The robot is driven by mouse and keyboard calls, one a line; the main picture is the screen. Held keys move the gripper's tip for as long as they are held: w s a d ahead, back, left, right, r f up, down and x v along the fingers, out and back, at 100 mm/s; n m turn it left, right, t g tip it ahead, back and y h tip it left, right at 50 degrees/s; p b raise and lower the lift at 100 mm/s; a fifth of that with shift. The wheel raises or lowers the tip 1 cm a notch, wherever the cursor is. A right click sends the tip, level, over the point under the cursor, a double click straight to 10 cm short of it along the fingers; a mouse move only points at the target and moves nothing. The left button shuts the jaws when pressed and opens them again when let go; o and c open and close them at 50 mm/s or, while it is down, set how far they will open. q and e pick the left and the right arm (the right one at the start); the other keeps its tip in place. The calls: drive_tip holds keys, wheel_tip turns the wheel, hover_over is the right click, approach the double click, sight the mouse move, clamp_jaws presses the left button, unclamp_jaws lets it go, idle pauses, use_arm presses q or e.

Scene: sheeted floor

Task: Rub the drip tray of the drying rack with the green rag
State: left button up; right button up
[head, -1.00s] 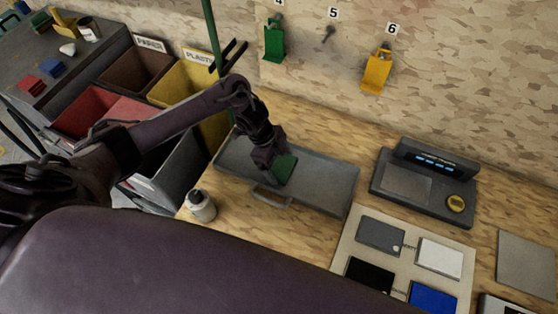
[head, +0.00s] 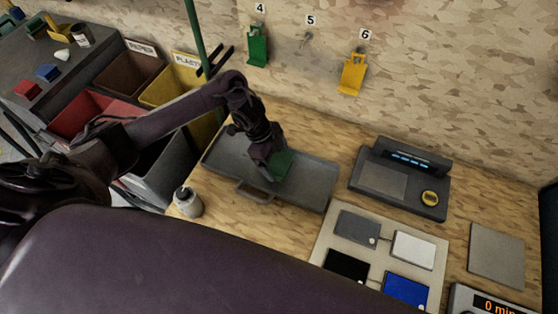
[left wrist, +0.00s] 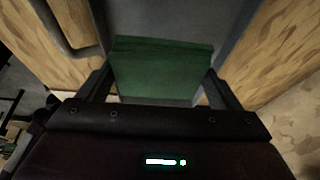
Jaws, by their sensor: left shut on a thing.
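The green rag (head: 282,165) is a folded dark green pad held in my left gripper (head: 268,163). The left gripper is shut on it, and the rag also shows between the fingers in the left wrist view (left wrist: 162,72). The drip tray (head: 312,186) is a shallow grey tray with a rim and a front handle, lying on the wooden bench. The rag is over the tray's middle, at or very near its floor; exact contact is hidden. The tray's grey floor shows behind the rag in the left wrist view (left wrist: 165,18). My right gripper is out of view.
A dark scale-like device (head: 402,180) and a board with coloured plates (head: 330,237) lie to the right. Bins (head: 150,75) stand left of the bench.

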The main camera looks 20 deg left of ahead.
use_arm(q)
wheel_tip(320, 180, up, 3)
drive_tip(key=shift+w+d+f+p, duration=0.1)
drive_tip(key=shift+p, duration=0.85)
drive_tip(key=shift+r+p, duration=0.35)
drive_tip(key=shift+r, duration=0.15)
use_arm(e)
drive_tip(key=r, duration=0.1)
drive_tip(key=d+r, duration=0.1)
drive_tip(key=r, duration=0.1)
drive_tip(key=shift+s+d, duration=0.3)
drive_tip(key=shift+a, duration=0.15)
